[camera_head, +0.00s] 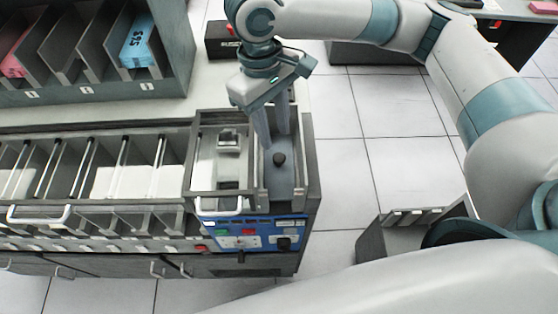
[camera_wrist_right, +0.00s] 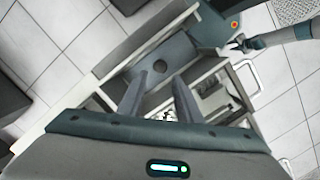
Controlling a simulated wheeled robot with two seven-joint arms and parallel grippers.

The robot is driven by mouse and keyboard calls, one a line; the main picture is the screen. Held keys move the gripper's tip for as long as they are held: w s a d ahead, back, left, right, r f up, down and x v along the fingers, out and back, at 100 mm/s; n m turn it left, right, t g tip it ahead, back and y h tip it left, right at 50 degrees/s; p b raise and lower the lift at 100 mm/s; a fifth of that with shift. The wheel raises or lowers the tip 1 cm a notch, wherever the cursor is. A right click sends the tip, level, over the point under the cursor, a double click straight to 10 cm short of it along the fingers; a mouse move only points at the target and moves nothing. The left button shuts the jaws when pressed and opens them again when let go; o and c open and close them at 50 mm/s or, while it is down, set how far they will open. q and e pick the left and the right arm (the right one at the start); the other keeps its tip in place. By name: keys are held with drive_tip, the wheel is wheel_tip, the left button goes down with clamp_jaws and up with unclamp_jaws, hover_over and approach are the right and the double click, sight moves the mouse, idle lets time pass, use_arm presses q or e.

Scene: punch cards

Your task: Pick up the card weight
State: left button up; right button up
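The card weight (camera_head: 278,181) is a grey-blue block with a round black knob, lying in the right-hand bay of the card machine. In the right wrist view its knobbed face (camera_wrist_right: 174,52) shows ahead of the fingers. My right gripper (camera_head: 275,140) points down over it, just behind the knob in the head view. Its two fingers are apart with nothing between them in the right wrist view (camera_wrist_right: 160,82). I cannot tell whether a fingertip touches the weight. What looks like my left gripper (camera_wrist_right: 238,43) shows small in the right wrist view, its opening unclear.
The bay has dark raised walls (camera_head: 300,150). A blue control panel (camera_head: 250,236) is in front. Card slots with rods (camera_head: 90,170) extend left. A shelf (camera_head: 100,60) holds a blue (camera_head: 137,45) and a pink card stack (camera_head: 14,62). Tiled floor lies right.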

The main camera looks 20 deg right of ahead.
sight(279, 156)
drive_tip(key=shift+s+f, duration=0.15)
drive_tip(key=shift+f, duration=0.8)
drive_tip(key=shift+s+d+f+p, duration=0.1)
drive_tip(key=shift+f+p, duration=0.1)
drive_tip(key=shift+f, duration=0.75)
drive_tip(key=shift+s+d+f+p, duration=0.1)
drive_tip(key=shift+s+f+p, duration=0.1)
drive_tip(key=shift+f, duration=0.75)
drive_tip(key=shift+s+d+f+p, duration=0.1)
drive_tip(key=shift+f+p, duration=0.1)
drive_tip(key=shift+f, duration=0.75)
drive_tip(key=shift+c, duration=0.5)
clamp_jaws()
